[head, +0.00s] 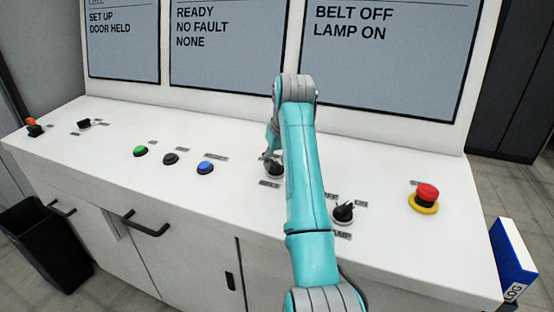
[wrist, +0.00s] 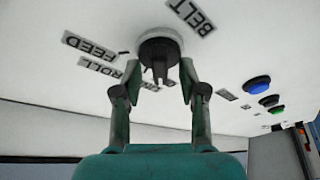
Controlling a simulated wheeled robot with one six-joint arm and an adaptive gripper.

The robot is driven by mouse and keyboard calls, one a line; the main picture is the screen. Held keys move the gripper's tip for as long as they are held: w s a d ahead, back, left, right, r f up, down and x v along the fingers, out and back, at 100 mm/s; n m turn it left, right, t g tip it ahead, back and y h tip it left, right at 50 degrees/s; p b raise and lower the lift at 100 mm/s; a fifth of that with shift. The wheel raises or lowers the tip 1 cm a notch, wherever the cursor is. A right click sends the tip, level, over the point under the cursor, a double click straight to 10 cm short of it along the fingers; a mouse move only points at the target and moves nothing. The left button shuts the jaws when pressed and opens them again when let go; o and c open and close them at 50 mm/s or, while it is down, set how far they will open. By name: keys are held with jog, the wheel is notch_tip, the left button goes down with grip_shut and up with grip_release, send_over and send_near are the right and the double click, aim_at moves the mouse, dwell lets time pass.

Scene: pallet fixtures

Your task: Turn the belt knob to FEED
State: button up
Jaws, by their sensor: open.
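The black belt knob (wrist: 158,48) is on the white panel in the wrist view, with labels reading BELT, FEED and ROLL around it, upside down. A label between the fingers is partly covered. My gripper (wrist: 159,70) is open, one finger on each side of the knob's raised grip. I cannot tell whether either finger touches it. In the head view the knob (head: 274,170) shows just left of my arm, which hides much of the gripper. The right screen (head: 385,60) reads BELT OFF, LAMP ON.
A lamp knob (head: 343,212) stands right of my arm, with a red emergency button (head: 427,196) farther right. Green (head: 140,151), black (head: 170,159) and blue (head: 205,167) buttons lie to the left. A blue log binder (head: 515,258) stands at the right edge.

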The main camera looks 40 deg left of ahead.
grip_shut()
jog(key=m+t+h, duration=0.1)
jog(key=m, duration=0.3)
jog(key=shift+s+a+m, duration=0.1)
jog(key=shift+m, duration=0.2)
jog(key=m+h, duration=0.1)
jog(key=m, duration=0.3)
jog(key=shift+m+t+h, duration=0.3)
jog(key=shift+t+h, duration=0.1)
jog(key=m+h, duration=0.1)
jog(key=m, duration=0.3)
jog(key=shift+a+m+h, duration=0.15)
jog(key=shift+m+h, duration=0.15)
jog(key=shift+h, duration=0.1)
jog(key=shift+m+h, duration=0.7)
jog(key=shift+m, duration=1.4)
